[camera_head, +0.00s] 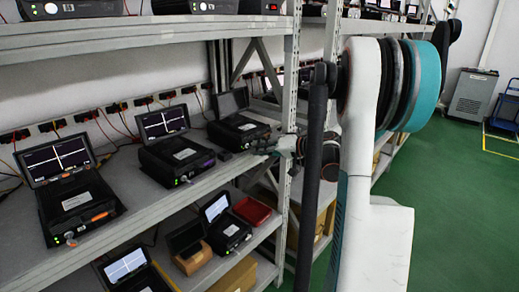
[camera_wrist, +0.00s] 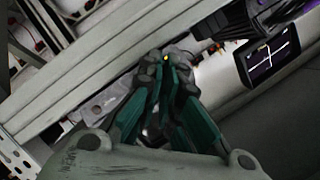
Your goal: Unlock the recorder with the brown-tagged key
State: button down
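Three black recorders with raised lids stand on the middle shelf in the head view: a left one (camera_head: 78,205), a middle one (camera_head: 178,158) and a right one (camera_head: 240,131). The left and middle lids show lit screens with white traces. My gripper (camera_head: 264,148) is at the shelf's front edge, just right of and in front of the right recorder. In the wrist view the teal fingers of my gripper (camera_wrist: 166,72) converge close together, with a small yellow spot at their tips. I cannot make out a brown-tagged key, or whether the fingers hold anything.
A steel rack post (camera_head: 292,90) stands close beside my gripper. The lower shelf holds more devices, a red tray (camera_head: 252,210) and a brown box (camera_head: 193,258). Cables and sockets line the wall behind. The green floor on the right is open, with a grey cabinet (camera_head: 472,95) far off.

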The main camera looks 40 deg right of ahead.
jog(key=c, duration=1.8)
grip_release()
jog(key=v, duration=1.2)
